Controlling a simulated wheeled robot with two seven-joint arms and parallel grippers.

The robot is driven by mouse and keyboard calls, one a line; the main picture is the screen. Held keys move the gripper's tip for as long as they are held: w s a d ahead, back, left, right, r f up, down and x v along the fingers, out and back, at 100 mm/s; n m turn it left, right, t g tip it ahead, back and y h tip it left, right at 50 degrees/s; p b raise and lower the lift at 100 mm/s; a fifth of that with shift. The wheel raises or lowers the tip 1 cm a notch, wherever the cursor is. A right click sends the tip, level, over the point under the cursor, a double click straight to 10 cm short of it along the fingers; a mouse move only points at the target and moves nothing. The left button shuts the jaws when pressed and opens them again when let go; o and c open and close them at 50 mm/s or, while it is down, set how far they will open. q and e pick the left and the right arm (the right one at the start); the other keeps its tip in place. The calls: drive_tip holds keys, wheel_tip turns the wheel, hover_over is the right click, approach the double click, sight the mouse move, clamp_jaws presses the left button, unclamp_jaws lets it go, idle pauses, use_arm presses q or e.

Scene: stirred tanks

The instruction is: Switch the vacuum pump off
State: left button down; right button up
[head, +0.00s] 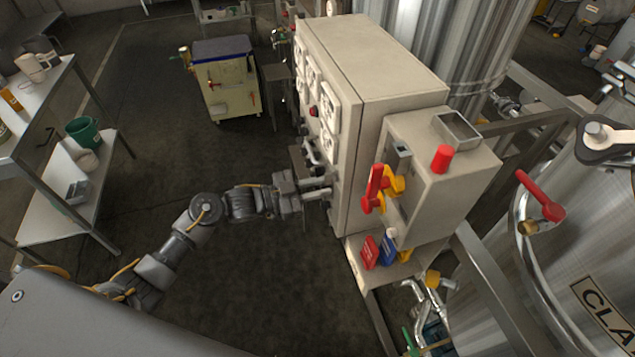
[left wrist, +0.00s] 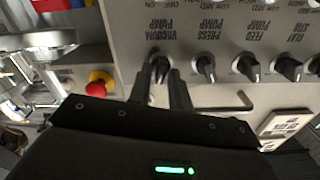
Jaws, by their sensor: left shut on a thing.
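The vacuum pump switch (left wrist: 160,66) is a black rotary knob on a pale grey panel, under an upside-down VACUUM PUMP label in the left wrist view. My left gripper (left wrist: 163,82) is shut on this knob, one finger on each side. In the head view my left gripper (head: 318,190) reaches the front face of the grey control cabinet (head: 385,60), low on its left side. The knob itself is hidden there. I cannot tell exactly which mark the knob points to. My right gripper is in neither view.
More black knobs (left wrist: 205,68) stand in a row beside the held one. A red emergency button (left wrist: 97,88) is close by. A box with a red handle (head: 374,188) juts from the cabinet. A shelf (head: 70,205) stands left; the floor between is clear.

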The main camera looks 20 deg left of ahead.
use_arm(q)
drive_tip(key=shift+w+n+p, duration=0.1)
drive_tip(key=shift+n+p, duration=2.85)
drive_tip(key=shift+n, duration=1.45)
drive_tip(key=shift+f, duration=0.1)
drive_tip(key=c, duration=1.5)
unclamp_jaws()
drive_tip(key=shift+a, duration=0.1)
drive_tip(key=shift+a, duration=0.1)
